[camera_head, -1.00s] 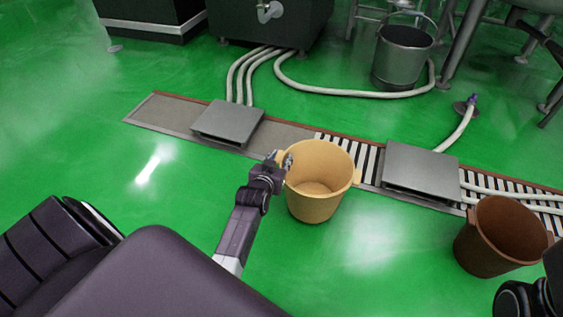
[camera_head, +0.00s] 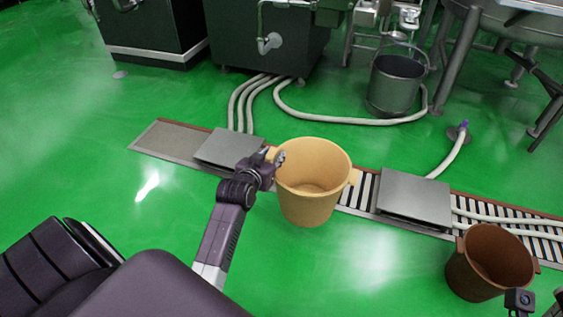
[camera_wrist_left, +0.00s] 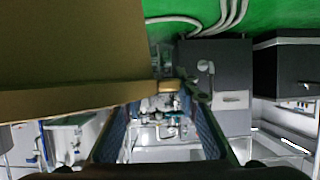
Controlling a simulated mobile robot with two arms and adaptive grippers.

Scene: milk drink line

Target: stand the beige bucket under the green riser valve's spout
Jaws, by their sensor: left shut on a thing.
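The beige bucket (camera_head: 312,205) is upright and empty, in the middle of the head view. My left gripper (camera_head: 272,158) is shut on the lug at the left of its rim. In the left wrist view the bucket's wall (camera_wrist_left: 70,45) fills the upper left, its rim beside the fingers (camera_wrist_left: 170,88). The bucket appears to be held above the floor, in front of the drain channel; its exact height is unclear. A small part of my right gripper (camera_head: 520,300) shows at the bottom right; its fingers cannot be made out. I cannot identify the green riser valve or its spout.
A brown bucket (camera_head: 470,275) stands at the lower right. Grey covers (camera_head: 225,147) (camera_head: 414,197) sit over the drain channel. White hoses (camera_head: 330,119) lie behind it, with a metal pail (camera_head: 393,88) further back. Green floor (camera_head: 130,205) is clear at the left.

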